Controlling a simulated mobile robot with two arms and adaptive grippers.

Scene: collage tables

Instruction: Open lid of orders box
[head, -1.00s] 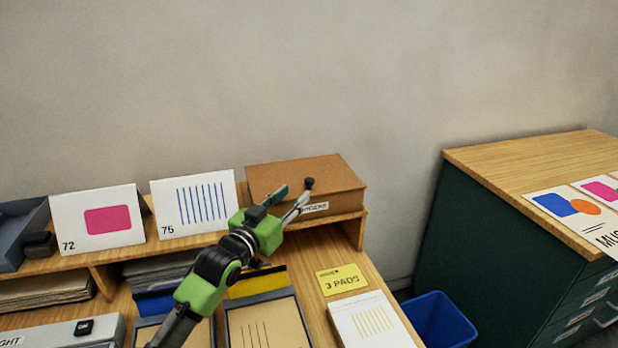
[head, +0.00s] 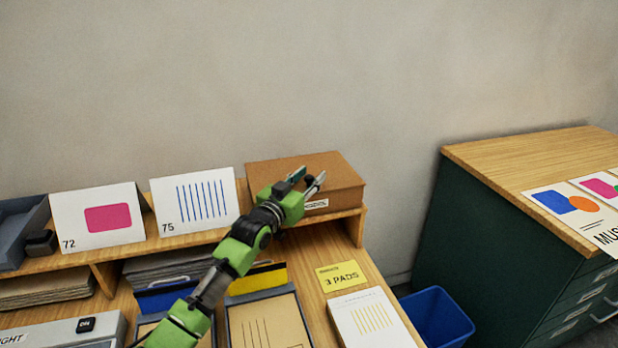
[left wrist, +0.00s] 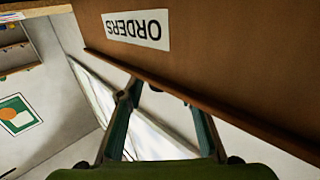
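The orders box (head: 325,168) is a brown box with a shut lid on the right end of the raised wooden shelf in the head view. Its white ORDERS label also shows upside down on the box front (left wrist: 138,29) in the left wrist view, with a lid edge running below it. My left gripper (head: 308,179) is in front of the box, close to its front face. Its two fingers are spread apart with nothing between them. Whether a fingertip touches the lid edge cannot be told. My right gripper is not in view.
Cards 72 (head: 97,217) and 75 (head: 195,204) stand on the shelf (head: 330,216) left of the box. A yellow 3 PADS note (head: 342,277) and a white pad (head: 370,320) lie below. A blue bin (head: 437,317) and a green cabinet (head: 470,235) are at right.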

